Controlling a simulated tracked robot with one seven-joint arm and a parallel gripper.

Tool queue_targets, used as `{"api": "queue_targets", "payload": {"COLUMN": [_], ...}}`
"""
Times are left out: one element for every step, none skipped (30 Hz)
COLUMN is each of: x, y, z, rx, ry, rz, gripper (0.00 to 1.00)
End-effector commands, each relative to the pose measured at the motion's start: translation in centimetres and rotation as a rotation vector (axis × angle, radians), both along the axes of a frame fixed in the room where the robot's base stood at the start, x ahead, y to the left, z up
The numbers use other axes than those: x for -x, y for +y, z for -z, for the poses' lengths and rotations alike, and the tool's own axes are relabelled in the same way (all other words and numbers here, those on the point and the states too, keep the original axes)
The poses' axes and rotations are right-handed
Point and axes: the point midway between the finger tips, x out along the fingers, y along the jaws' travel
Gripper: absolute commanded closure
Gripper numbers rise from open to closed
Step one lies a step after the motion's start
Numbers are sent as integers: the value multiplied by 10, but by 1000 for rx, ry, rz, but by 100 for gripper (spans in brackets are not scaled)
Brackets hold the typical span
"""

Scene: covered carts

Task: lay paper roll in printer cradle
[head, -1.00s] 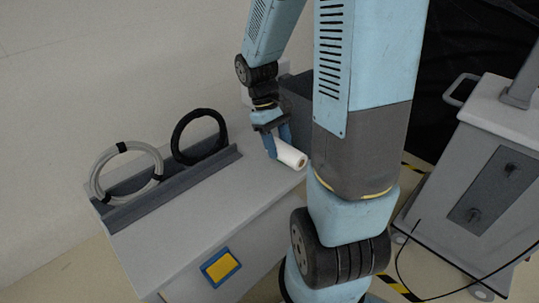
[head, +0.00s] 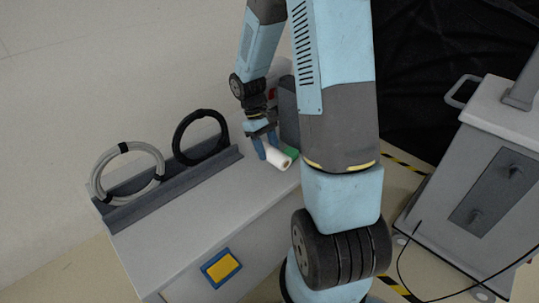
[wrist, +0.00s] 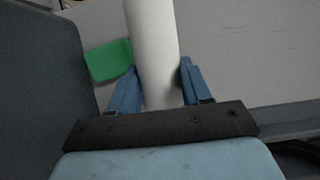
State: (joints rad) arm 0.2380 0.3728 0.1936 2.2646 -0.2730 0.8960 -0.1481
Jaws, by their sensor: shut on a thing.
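A white paper roll (head: 278,158) is held in my gripper (head: 268,146) over the right end of the cart top. The wrist view shows the roll (wrist: 155,45) between the two blue fingers of my gripper (wrist: 158,88), pointing away from the camera. The fingers are shut on it. Whether the roll touches the cart top I cannot tell. I cannot make out a printer cradle; a dark grey upright box (head: 288,108) stands behind the roll, partly hidden by my arm.
A green block (head: 292,153) lies beside the roll. A grey coil (head: 128,174) and a black coil (head: 200,137) stand in a grey rack (head: 175,185) on the cart (head: 215,205). A yellow-and-blue panel (head: 221,268) is on its front. Another cart (head: 490,165) stands right. The cart's front top is clear.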

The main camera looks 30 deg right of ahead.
Motion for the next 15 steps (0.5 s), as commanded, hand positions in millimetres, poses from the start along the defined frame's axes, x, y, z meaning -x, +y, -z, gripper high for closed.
{"api": "queue_targets", "payload": {"x": [0, 0, 0, 0, 0, 0, 0, 0, 0, 0, 0, 0, 0, 0, 0], "y": [0, 0, 0, 0, 0, 0, 0, 0, 0, 0, 0, 0, 0, 0, 0], "z": [7, 11, 16, 20, 24, 27, 29, 31, 31, 31, 31, 31, 31, 31, 31], "rx": [0, -1, -2, -1, -1, -1, -1, -1, -1, -1, 0, 0, 0, 0, -1], "ry": [4, 3, 4, 5, 4, 2, 2, 2, 1, 1, 1, 1, 1, 1, 1], "rz": [-1, -1, -1, -1, 0, 1, -1, -1, -1, -1, 0, 0, 0, 0, 0], "gripper": [99, 99, 99, 99, 99, 99, 99, 99, 99, 99, 99, 99, 99, 99, 99]}}
